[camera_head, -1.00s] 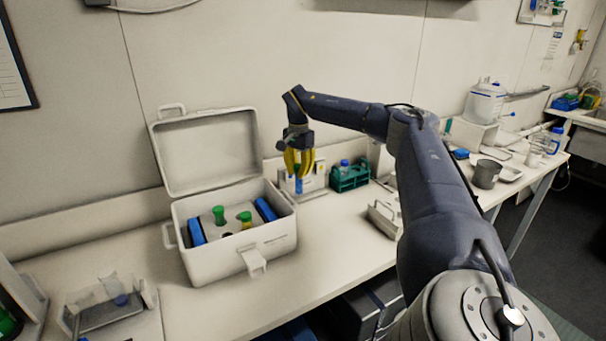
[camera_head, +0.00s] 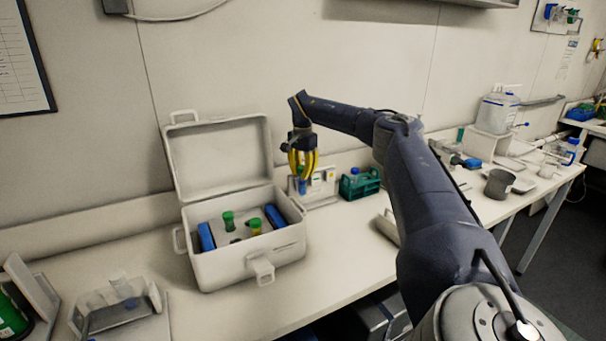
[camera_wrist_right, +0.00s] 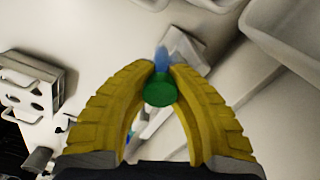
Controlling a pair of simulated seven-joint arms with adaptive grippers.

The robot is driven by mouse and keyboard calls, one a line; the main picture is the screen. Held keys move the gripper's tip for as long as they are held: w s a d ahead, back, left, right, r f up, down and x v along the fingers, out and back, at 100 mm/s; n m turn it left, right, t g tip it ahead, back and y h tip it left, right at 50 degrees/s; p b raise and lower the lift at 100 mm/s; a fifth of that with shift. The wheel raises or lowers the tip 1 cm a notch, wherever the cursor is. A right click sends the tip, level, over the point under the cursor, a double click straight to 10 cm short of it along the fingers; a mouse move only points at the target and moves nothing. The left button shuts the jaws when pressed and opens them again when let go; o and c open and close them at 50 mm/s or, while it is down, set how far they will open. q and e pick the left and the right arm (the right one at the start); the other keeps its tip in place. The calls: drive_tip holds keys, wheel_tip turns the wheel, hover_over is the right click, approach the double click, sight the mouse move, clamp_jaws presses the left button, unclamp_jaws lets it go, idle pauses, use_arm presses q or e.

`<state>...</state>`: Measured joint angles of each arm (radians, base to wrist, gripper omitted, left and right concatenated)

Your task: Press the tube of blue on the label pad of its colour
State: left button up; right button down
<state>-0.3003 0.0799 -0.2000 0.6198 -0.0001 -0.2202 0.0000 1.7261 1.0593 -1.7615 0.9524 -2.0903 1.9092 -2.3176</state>
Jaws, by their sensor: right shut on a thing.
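My right gripper (camera_head: 303,172), with yellow fingers, is shut on a blue tube (camera_head: 302,187), which hangs below the fingertips in the head view. In the right wrist view the tube's green cap (camera_wrist_right: 160,90) sits between the fingers, with its blue body (camera_wrist_right: 161,58) beyond. A small white stand (camera_head: 325,186) with coloured patches is right behind the tube; I cannot tell whether they touch. The tube and fingers hide part of the stand, and no blue pad can be made out. My left gripper is not in view.
An open white box (camera_head: 240,268) on the bench holds green-capped and yellow-green-capped tubes between blue blocks. A green rack (camera_head: 360,186) stands right of the stand. A grey cup (camera_head: 498,185) is farther right. Bare bench (camera_head: 340,240) lies in front.

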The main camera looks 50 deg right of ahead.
drive_tip(key=shift+w+d, duration=0.2)
drive_tip(key=shift+w, duration=0.25)
idle(0.6)
drive_tip(key=shift+s, duration=0.1)
idle(0.5)
drive_tip(key=s+a, duration=0.2)
drive_tip(key=s, duration=0.4)
drive_tip(key=shift+s+a, duration=0.15)
drive_tip(key=shift+a, duration=0.15)
idle(0.6)
idle(0.4)
